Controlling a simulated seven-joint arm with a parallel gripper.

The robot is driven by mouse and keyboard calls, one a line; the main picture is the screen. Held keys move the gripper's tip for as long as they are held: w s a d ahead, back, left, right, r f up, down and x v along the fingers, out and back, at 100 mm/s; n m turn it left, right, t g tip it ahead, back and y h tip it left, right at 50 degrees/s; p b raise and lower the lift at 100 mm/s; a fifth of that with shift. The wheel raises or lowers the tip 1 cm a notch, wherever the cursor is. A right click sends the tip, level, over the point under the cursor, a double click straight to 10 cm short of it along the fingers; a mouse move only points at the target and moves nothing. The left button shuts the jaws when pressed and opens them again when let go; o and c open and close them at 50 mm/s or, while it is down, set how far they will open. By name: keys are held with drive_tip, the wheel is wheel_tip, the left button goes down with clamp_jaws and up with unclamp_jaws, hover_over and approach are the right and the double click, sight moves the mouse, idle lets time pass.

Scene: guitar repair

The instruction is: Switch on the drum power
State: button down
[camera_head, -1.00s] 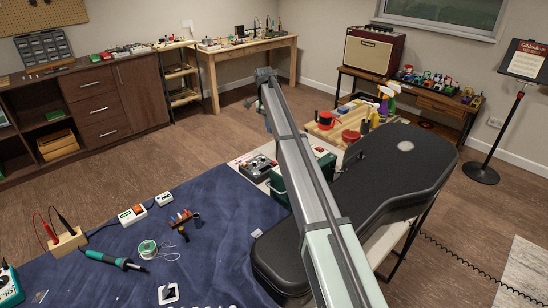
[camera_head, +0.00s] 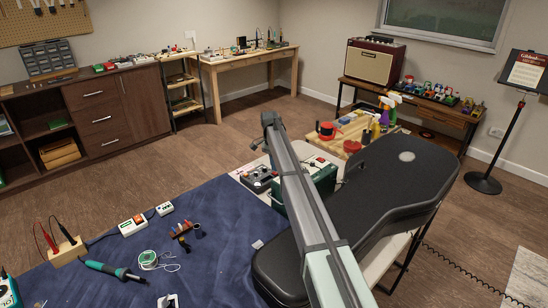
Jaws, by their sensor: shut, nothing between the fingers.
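No part in view is clearly marked as the drum power. A green box (camera_head: 324,178) with a pale top and small red details stands beyond the blue mat, partly hidden by my arm. A grey device (camera_head: 257,180) with dark and red parts sits left of it. Which of these, if either, carries the drum switch I cannot tell. My gripper (camera_head: 256,147) hangs at the arm's far end, small and partly hidden. It appears above and just beyond the grey device in the picture, with no contact visible. It is shut and empty.
A black guitar case (camera_head: 370,190) lies right of my arm. Behind is a wooden board (camera_head: 340,140) with tools and bottles. Open floor lies at left.

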drive_tip(key=shift+d+f, duration=0.1)
drive_tip(key=shift+f, duration=0.5)
drive_tip(key=shift+s, duration=0.1)
